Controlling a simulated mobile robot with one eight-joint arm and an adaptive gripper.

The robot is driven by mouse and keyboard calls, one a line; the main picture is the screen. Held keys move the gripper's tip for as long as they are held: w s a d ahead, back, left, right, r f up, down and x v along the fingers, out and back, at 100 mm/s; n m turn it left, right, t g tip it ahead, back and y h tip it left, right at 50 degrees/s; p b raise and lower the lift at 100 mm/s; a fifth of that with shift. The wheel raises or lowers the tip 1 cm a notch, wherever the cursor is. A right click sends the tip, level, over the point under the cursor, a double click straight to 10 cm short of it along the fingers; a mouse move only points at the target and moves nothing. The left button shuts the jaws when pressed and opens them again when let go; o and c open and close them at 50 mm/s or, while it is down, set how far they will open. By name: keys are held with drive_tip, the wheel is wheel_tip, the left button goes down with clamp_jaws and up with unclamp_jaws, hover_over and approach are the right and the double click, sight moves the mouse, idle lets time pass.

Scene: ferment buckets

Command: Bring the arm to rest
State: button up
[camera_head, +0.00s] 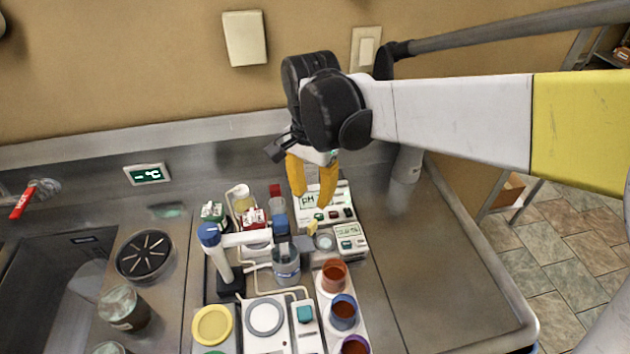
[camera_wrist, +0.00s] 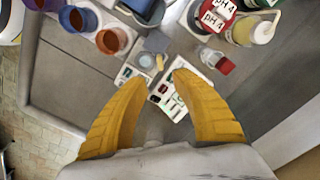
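My gripper (camera_head: 314,200) has two yellow fingers and hangs above the back of the instrument area on the metal counter. The wrist view shows my gripper (camera_wrist: 161,84) with its fingers spread apart and nothing between them. Below the fingertips is the pH meter (camera_head: 326,202), which also shows in the wrist view (camera_wrist: 172,92). The fingers appear to be above the meter and hide part of it. My arm reaches in from the right of the head view.
A second small meter (camera_head: 350,240), an orange cup (camera_head: 334,275), a blue cup (camera_head: 343,311) and a blue-capped stand (camera_head: 217,248) crowd the area below. The sink (camera_head: 50,290) is at left. The counter's right part (camera_head: 430,270) is bare. A wall switch (camera_head: 366,48) is near my wrist.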

drive_tip(key=shift+r, duration=0.8)
drive_tip(key=s+d+n+t, duration=0.3)
drive_tip(key=s+d, duration=0.2)
drive_tip(key=d, duration=0.6)
drive_tip(key=s+d+n+t+b, duration=0.1)
drive_tip(key=s+d+n+t, duration=0.2)
drive_tip(key=d, duration=0.8)
drive_tip(key=s+t, duration=0.1)
drive_tip(key=s, duration=0.1)
drive_tip(key=shift+s+d, duration=0.3)
drive_tip(key=shift+s, duration=0.05)
drive_tip(key=shift+a+f, duration=0.1)
